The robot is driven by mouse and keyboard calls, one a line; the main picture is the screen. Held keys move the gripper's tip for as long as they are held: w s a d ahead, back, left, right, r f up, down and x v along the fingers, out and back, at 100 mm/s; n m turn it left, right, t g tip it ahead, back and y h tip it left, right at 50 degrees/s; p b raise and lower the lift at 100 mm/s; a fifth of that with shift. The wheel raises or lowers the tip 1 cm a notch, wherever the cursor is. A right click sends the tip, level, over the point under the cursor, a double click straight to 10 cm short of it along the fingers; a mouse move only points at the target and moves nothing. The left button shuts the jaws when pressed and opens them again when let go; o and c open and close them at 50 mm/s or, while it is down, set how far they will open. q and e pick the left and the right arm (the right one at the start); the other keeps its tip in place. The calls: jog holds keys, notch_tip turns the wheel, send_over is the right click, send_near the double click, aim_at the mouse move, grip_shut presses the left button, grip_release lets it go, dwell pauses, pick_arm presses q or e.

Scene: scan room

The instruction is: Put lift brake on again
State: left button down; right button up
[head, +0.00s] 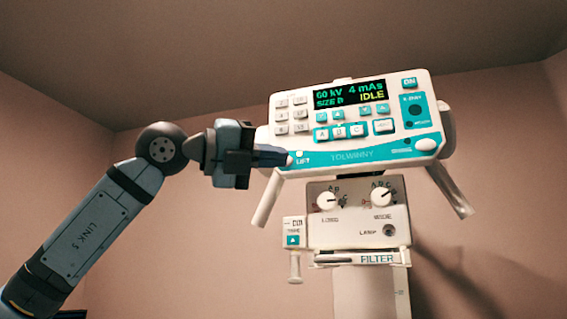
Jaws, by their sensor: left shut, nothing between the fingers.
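The white and teal control panel (345,158) is tilted, with the word LIFT at its lower left corner. My left gripper (286,158) comes in from the left, its fingers shut and empty. Its tips are at that corner, right beside the LIFT label (303,161). The tips hide part of the corner, so I cannot make out the lift brake control or its setting. I cannot tell whether the tips touch the panel. My right gripper is out of view.
The panel's display (350,94) reads 60 kV, 4 mAs, SIZE D, IDLE. Below hangs a white box (357,232) with two dials and a FILTER slot. White handles (267,199) slant down from both sides of the panel. The space left of the panel is otherwise open.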

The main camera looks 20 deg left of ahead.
pick_arm(q)
jog(key=shift+n+t+y, duration=0.5)
jog(key=shift+t+y, duration=0.2)
jog(key=shift+t, duration=0.2)
jog(key=a+r, duration=0.1)
jog(key=s+a+r, duration=0.1)
jog(key=r, duration=0.1)
jog(key=shift+s+a, duration=0.1)
jog(key=shift+s, duration=0.1)
jog(key=shift+w, duration=0.1)
jog(key=w+p, duration=0.5)
jog(key=w, duration=0.3)
jog(key=shift+w+d, duration=0.2)
jog(key=shift+w, duration=0.15)
jog(key=shift+w, duration=0.15)
dwell(0.9)
